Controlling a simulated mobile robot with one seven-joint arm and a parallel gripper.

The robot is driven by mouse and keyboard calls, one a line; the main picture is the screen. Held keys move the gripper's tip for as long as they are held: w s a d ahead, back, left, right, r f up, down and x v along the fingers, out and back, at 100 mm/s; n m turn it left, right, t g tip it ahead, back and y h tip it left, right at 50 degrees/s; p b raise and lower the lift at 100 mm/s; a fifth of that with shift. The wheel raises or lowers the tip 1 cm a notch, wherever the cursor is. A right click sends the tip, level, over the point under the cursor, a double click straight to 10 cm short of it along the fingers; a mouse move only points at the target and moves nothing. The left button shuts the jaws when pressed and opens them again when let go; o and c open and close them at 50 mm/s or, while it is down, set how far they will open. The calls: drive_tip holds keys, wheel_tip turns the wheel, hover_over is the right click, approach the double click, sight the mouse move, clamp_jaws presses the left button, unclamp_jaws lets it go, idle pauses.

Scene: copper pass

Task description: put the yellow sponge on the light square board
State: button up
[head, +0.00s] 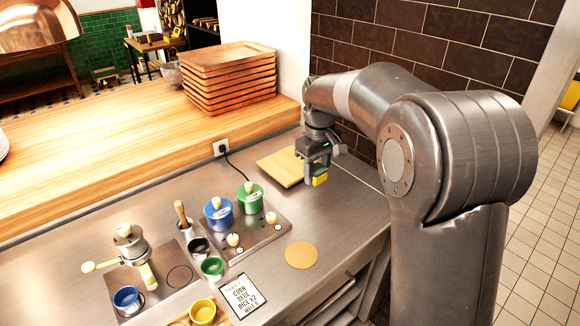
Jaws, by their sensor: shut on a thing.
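My gripper (317,181) is shut on the yellow sponge (320,180). Only a small part of the sponge shows below the fingers. The light square board (279,168) lies on the steel counter near the wall, just left of my gripper.
A blue pot (218,215) and a green pot (249,199) stand on a dark plate left of the board. A round tan disc (301,255) lies in front. Stacked wooden trays (230,75) stand on the raised wooden ledge (120,140). Steel counter is clear around the disc.

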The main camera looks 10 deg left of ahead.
drive_tip(key=w+d, duration=0.4)
drive_tip(key=w, duration=0.8)
hover_over(294, 175)
wheel_tip(294, 175, down, 7)
drive_tip(key=shift+d+r, duration=0.1)
drive_tip(key=shift+f, duration=2.05)
drive_tip(key=shift+f, duration=0.15)
drive_tip(key=o, duration=0.9)
drive_tip(key=shift+o, duration=0.2)
